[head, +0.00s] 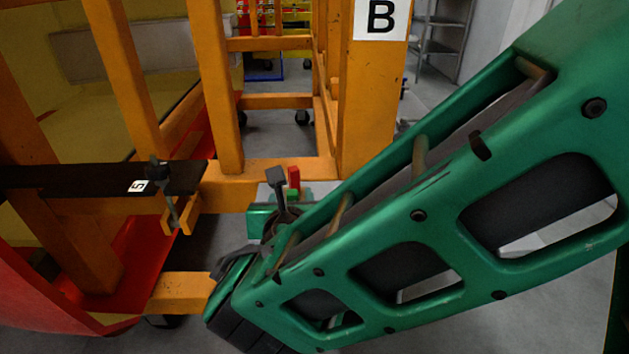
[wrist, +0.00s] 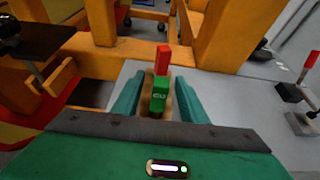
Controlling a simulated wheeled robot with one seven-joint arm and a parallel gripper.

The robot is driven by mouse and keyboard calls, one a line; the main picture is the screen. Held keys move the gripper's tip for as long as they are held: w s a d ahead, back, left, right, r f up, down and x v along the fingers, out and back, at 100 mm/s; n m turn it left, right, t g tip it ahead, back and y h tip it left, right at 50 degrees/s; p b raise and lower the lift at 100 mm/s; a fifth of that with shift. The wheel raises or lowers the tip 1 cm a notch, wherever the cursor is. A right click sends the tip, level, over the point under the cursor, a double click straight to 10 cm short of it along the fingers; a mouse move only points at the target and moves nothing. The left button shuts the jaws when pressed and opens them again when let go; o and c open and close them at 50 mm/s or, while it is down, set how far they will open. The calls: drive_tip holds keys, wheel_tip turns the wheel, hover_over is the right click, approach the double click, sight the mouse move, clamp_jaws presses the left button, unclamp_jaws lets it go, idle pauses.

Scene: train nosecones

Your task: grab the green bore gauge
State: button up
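The green bore gauge (wrist: 159,92) has a green body with a bright red upper part. It stands between the two green fingers of my gripper (wrist: 157,84) in the wrist view. Narrow gaps show on both sides of it, so the fingers look open and apart from it. In the head view its red part (head: 293,177) shows just beyond the end of my green arm, in front of the orange frame. My gripper (head: 262,238) is partly hidden there by the arm's own links, and the gauge's lower part is hidden.
An orange frame (head: 366,105) with a "B" label stands behind. A dark bar (head: 100,177) with a clamp (head: 170,195) lies to the left, above a red panel (head: 140,255). In the wrist view, another red-topped tool (wrist: 309,62) stands at the right. Grey surface lies right of the gripper.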

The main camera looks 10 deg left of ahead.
drive_tip(key=x, duration=0.3)
drive_tip(key=shift+w+f, duration=0.1)
drive_tip(key=shift+w, duration=0.15)
clamp_jaws()
